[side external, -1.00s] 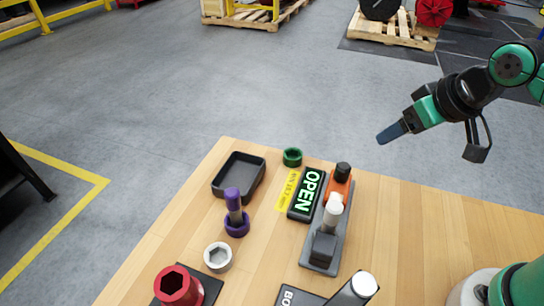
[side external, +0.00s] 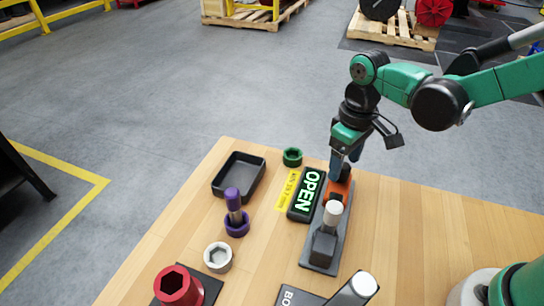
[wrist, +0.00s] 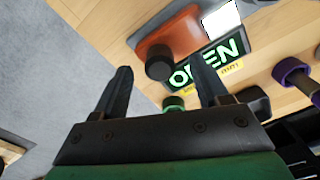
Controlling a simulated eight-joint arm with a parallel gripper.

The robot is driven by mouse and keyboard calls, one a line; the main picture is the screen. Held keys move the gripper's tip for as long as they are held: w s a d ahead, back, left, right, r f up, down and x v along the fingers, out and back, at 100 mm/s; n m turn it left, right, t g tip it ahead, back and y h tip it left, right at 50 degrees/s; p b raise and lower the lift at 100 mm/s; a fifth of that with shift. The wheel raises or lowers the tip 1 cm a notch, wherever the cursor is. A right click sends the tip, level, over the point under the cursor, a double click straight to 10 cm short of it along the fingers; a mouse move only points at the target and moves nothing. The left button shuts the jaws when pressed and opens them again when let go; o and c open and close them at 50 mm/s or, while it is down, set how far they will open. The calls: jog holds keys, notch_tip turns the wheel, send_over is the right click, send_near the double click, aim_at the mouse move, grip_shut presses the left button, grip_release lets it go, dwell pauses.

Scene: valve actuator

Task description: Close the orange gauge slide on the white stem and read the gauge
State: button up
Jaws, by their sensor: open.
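The orange gauge slide (side external: 339,190) sits at the far end of a grey base (side external: 323,255), with the white stem (side external: 332,216) standing nearer the camera. The display (side external: 307,194) beside it reads OPEN in green. My gripper (side external: 344,172) is open, pointing down over the slide, its fingers hiding most of the black knob in the side view. In the wrist view the black knob (wrist: 160,65) on the orange slide (wrist: 172,36) appears between the fingertips of my gripper (wrist: 161,66). I cannot tell whether the fingers touch it.
A green ring (side external: 292,157), a black tray (side external: 225,180) and a purple peg in a ring (side external: 235,212) stand to the left. A grey nut (side external: 218,257) and a red socket (side external: 178,286) are nearer.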

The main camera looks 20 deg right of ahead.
aim_at(338, 191)
jog(key=shift+f, duration=1.05)
jog(key=c, duration=0.9)
jog(key=shift+s+a, duration=1.1)
jog(key=shift+s, duration=0.05)
jog(key=o, duration=0.9)
jog(key=shift+r, duration=0.1)
jog(key=shift+r, duration=2.7)
jog(key=shift+d, duration=0.1)
